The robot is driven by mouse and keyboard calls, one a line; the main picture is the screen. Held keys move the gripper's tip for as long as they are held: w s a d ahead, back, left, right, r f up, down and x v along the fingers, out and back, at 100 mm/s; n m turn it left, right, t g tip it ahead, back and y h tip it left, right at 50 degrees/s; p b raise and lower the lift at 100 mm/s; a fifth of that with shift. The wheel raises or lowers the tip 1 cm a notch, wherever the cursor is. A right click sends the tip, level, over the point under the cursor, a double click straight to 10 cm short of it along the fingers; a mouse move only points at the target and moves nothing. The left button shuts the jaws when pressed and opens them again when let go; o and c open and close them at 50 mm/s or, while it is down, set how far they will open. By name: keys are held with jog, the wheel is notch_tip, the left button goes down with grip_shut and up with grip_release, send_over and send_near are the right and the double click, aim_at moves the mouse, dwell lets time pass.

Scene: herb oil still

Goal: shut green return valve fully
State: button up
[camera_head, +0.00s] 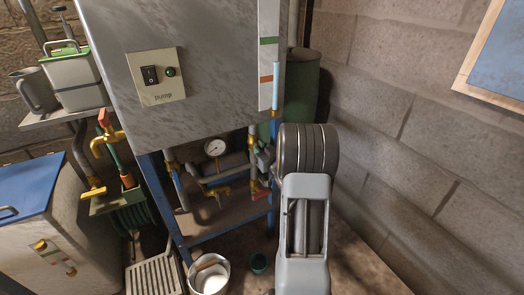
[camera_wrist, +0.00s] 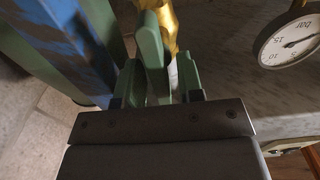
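The green valve lever (camera_wrist: 150,45) stands in the wrist view in front of a brass valve body (camera_wrist: 168,22). My gripper (camera_wrist: 160,78) has its two green-padded fingers apart, with the lever between them. The lever looks close to the left finger, and a gap shows on the right finger's side; I cannot tell whether it touches. In the head view my gripper (camera_head: 263,157) is at the pipes under the grey cabinet, mostly hidden by my wrist. The green lever cannot be made out there.
A pressure gauge (camera_head: 215,147) sits left of my gripper, and a red lever (camera_head: 259,191) lies just below it. Blue frame legs (camera_head: 163,205) flank the pipework. A block wall (camera_head: 420,130) bounds the right.

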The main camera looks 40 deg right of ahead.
grip_shut()
jog(key=shift+m, duration=0.3)
jog(key=m+p, duration=0.1)
jog(key=m, duration=0.2)
jog(key=shift+d+p, duration=0.15)
jog(key=shift+p, duration=0.15)
jog(key=m+p, duration=0.1)
jog(key=m, duration=0.2)
jog(key=shift+d+m, duration=0.1)
jog(key=shift+m, duration=0.2)
jog(key=shift+d+f+m+p, duration=0.15)
jog(key=shift+m+p, duration=0.65)
jog(key=shift+m, duration=1)
jog(key=shift+f+m+p, duration=0.15)
jog(key=shift+m+p, duration=0.65)
jog(key=shift+m, duration=1)
jog(key=shift+d+f+m+p, duration=0.15)
jog(key=shift+m+p, duration=0.65)
jog(key=shift+m, duration=1)
jog(key=shift+a+m, duration=0.1)
jog(key=shift+m, duration=0.2)
